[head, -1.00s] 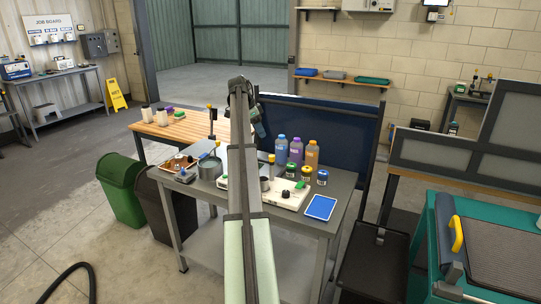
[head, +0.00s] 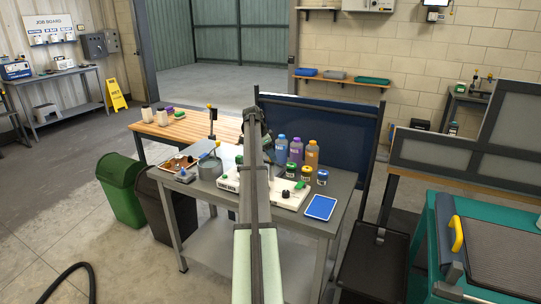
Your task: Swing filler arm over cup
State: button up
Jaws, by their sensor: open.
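A low white unit (head: 288,199) lies on the grey bench, with a dark green knob at its right end. It looks like the filler's base, but my arm crosses its middle. The filler arm and the cup cannot be made out; they may be behind my arm. My gripper (head: 267,143) is at the far end of my arm, above the back of the bench, largely hidden behind my own links. It is open, and I see nothing held in it.
Purple, blue and orange bottles (head: 312,154) stand behind the unit. A dark blue panel (head: 345,135) rises behind.

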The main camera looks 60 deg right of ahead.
jog(key=shift+f, duration=0.2)
jog(key=shift+c, duration=0.4)
grip_shut()
